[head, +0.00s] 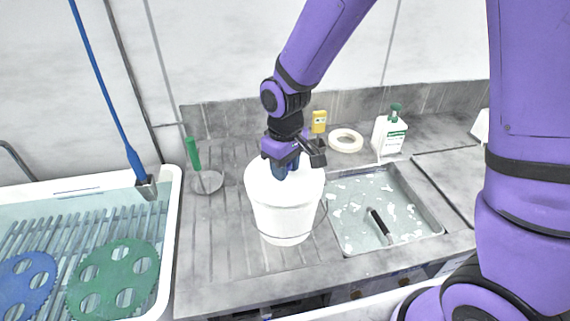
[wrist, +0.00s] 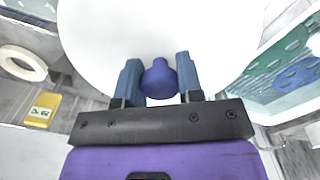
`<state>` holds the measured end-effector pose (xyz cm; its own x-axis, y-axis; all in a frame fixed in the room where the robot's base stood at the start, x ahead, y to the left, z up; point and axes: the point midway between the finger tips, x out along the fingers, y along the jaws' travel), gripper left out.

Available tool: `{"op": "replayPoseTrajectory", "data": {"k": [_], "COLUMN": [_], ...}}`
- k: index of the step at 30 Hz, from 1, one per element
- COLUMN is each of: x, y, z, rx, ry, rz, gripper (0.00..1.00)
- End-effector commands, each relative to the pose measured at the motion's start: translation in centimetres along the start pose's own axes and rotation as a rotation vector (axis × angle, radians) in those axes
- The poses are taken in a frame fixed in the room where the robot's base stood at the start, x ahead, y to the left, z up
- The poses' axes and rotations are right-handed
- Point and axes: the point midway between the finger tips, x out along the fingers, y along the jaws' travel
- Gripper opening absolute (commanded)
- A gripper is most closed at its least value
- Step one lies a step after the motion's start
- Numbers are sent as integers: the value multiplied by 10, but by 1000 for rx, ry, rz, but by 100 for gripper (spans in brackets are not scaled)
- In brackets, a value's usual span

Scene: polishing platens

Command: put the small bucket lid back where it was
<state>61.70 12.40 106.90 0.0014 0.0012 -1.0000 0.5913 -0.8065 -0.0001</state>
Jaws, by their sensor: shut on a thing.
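The white lid (head: 258,181) is at the top of the small white bucket (head: 284,222) on the grey draining counter. In the head view it looks level and in line with the rim; I cannot tell whether it fully rests there or is slightly above. My gripper (head: 288,172) points down at the lid's middle and partly hides it. In the wrist view the white lid (wrist: 150,30) fills the upper middle. My gripper (wrist: 157,78) is shut on its dark blue knob (wrist: 160,82), one finger on each side. The bucket is hidden there.
A white tub (head: 170,215) with a blue disc (head: 22,272) and green disc (head: 85,272) stands left. A shallow sink (head: 365,195), a white bottle (head: 390,133), a tape ring (head: 345,140) and a yellow item (head: 319,121) are nearby.

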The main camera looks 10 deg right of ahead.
Motion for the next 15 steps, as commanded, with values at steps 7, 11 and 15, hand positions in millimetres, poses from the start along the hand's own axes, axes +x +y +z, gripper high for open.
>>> {"op": "replayPoseTrajectory", "data": {"k": [7, 11, 15], "x": [0, 2, 4], "y": [0, 0, 0], "z": [0, 0, 0], "rx": [0, 0, 0], "ry": [0, 0, 0], "rz": [0, 0, 0], "gripper": [9, 9, 9]}}
